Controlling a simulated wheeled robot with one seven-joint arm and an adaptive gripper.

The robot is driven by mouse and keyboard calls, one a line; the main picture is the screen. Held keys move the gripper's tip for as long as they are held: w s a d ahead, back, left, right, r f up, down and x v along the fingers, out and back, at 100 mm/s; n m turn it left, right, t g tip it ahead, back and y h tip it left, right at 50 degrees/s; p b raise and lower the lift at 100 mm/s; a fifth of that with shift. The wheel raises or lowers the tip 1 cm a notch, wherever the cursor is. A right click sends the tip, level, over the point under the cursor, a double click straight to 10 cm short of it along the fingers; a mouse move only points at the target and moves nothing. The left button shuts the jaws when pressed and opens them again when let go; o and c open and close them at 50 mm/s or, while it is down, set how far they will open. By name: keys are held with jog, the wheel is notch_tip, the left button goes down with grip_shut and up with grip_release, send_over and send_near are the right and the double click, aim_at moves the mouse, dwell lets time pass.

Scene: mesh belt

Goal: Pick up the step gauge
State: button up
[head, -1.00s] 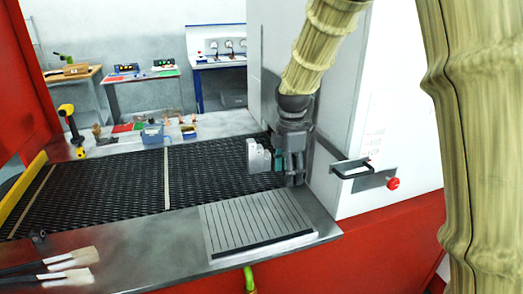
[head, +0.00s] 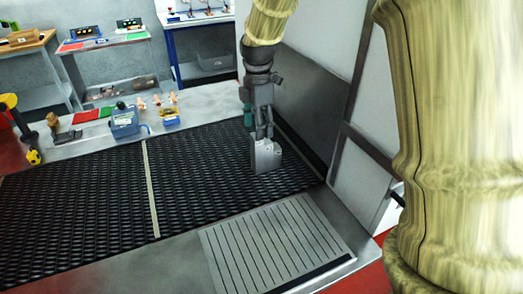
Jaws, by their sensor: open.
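A small light grey block with a stepped top (head: 265,157), which looks like the step gauge, stands on the black mesh belt (head: 200,185) near its right end. My gripper (head: 261,137) points down right over it, with its dark fingers at the block's top. The jaws are open. The fingers partly overlap the block's upper part, and I cannot tell whether they touch it or straddle it.
A slotted metal plate (head: 275,245) lies on the near ledge. A grey wall panel (head: 305,105) stands close on the right. Behind the belt, a ledge holds a blue box (head: 124,124), small figures and a yellow-black tool. The belt to the left is clear.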

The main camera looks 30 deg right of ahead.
aim_at(265, 142)
jog(key=f, duration=0.1)
jog(key=d+f, duration=0.1)
jog(key=f, duration=0.1)
jog(key=s+f, duration=0.1)
jog(key=shift+d+f+p, duration=0.3)
jog(key=shift+d+p, duration=0.05)
jog(key=shift+d, duration=0.05)
jog(key=shift+s+a+f+p, duration=0.2)
jog(key=shift+f+p, duration=0.2)
jog(key=shift+f, duration=0.25)
jog(key=shift+f+p, duration=0.5)
jog(key=shift+f, duration=1.5)
grip_shut()
jog(key=shift+r, duration=0.1)
